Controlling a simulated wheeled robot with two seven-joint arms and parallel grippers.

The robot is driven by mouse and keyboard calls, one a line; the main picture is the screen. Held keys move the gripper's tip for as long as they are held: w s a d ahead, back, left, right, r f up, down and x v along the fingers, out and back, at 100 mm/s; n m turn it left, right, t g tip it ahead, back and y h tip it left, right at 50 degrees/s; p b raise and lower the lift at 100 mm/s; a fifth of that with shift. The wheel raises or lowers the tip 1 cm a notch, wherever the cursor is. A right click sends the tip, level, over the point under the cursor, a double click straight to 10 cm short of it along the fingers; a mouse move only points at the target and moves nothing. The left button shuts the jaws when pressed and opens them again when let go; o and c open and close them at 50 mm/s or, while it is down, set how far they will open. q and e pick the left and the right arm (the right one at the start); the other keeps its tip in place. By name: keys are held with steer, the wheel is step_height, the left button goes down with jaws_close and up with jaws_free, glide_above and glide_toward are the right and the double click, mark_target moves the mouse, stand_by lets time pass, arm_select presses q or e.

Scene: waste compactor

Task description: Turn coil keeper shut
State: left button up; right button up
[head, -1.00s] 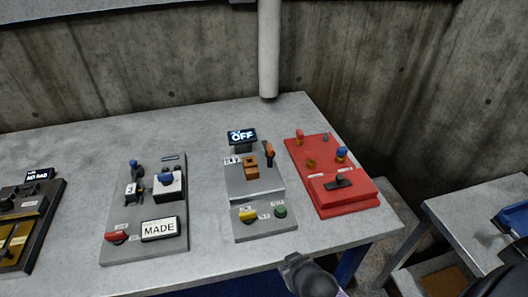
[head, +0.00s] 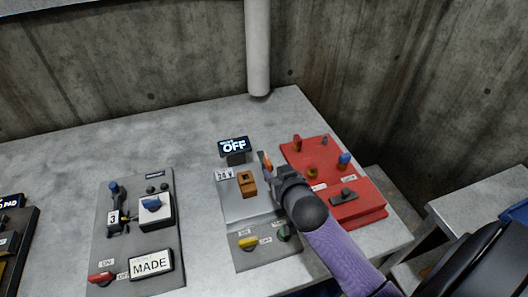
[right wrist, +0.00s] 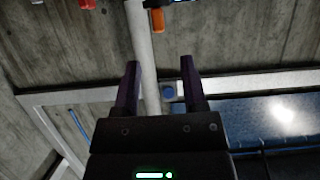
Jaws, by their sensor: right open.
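The orange-tipped lever (head: 266,162), which looks like the coil keeper, stands on the grey panel (head: 238,210) to the right of a brown-orange coil block (head: 247,184). My right gripper (head: 277,172) is at this lever's near side in the head view and hides its lower part; I cannot tell whether they touch. In the right wrist view my right gripper (right wrist: 160,75) is open and empty between its fingers. An orange piece (right wrist: 157,21) shows beyond the fingertips there. My left gripper is in neither view.
A display reading OFF (head: 234,146) stands behind the coil block. A yellow knob (head: 248,243) and a green button (head: 283,233) are on the panel's front. A red panel (head: 365,205) is close on the right, partly behind my arm. A grey panel with a MADE sign (head: 151,264) is left.

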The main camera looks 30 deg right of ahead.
mark_target(268, 161)
steer(key=b+x, duration=0.2)
steer(key=x, duration=0.5)
steer(key=shift+f, duration=0.2)
steer(key=shift+w+d+f+b, duration=0.1)
steer(key=shift+w+d+b, duration=0.1)
steer(key=shift+w+b, duration=0.25)
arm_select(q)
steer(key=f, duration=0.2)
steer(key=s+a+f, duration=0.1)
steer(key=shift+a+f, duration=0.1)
arm_select(e)
steer(key=shift+c, duration=0.3)
jaws_close()
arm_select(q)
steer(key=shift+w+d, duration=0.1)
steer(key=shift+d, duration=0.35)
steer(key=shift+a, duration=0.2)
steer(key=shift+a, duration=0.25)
